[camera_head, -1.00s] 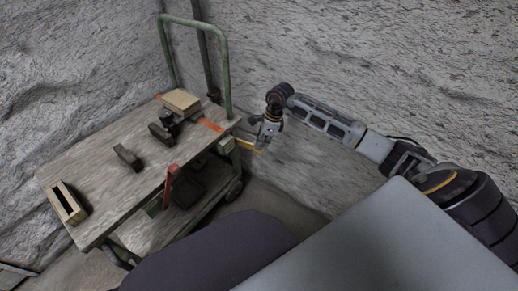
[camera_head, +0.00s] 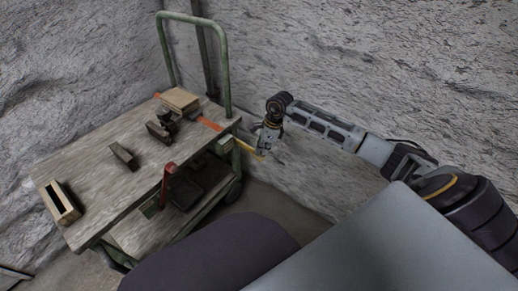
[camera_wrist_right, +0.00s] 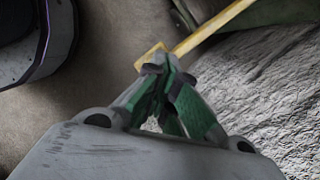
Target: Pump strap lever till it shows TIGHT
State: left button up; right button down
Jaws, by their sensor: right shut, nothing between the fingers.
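The strap lever (camera_head: 245,148) is a thin yellow bar sticking out from a small greenish ratchet housing (camera_head: 225,145) at the cart's right edge. It slopes down to the right. No TIGHT marking is readable. An orange strap (camera_head: 207,123) crosses the cart top and a wooden block (camera_head: 180,99). My right gripper (camera_head: 263,153) is at the lever's outer end. In the right wrist view its green-padded fingers (camera_wrist_right: 157,63) are closed together, empty, with tips against or just over the lever's end plate (camera_wrist_right: 148,58); contact cannot be told. My left gripper is out of view.
The green-framed cart (camera_head: 85,160) carries dark blocks (camera_head: 122,156) and an open wooden box (camera_head: 60,203). A red upright part (camera_head: 167,182) stands at its front side. Rough plaster walls (camera_head: 340,60) close in behind the cart and my right arm.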

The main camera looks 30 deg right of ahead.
dwell(0.4)
jog(key=shift+s+d+r+p, duration=0.25)
jog(key=shift+s+d, duration=0.15)
jog(key=shift+d, duration=0.25)
jog(key=shift+s+d+r+p, duration=0.25)
jog(key=shift+s+d, duration=0.15)
jog(key=shift+d, duration=0.2)
jog(key=v, duration=1.2)
dwell(0.6)
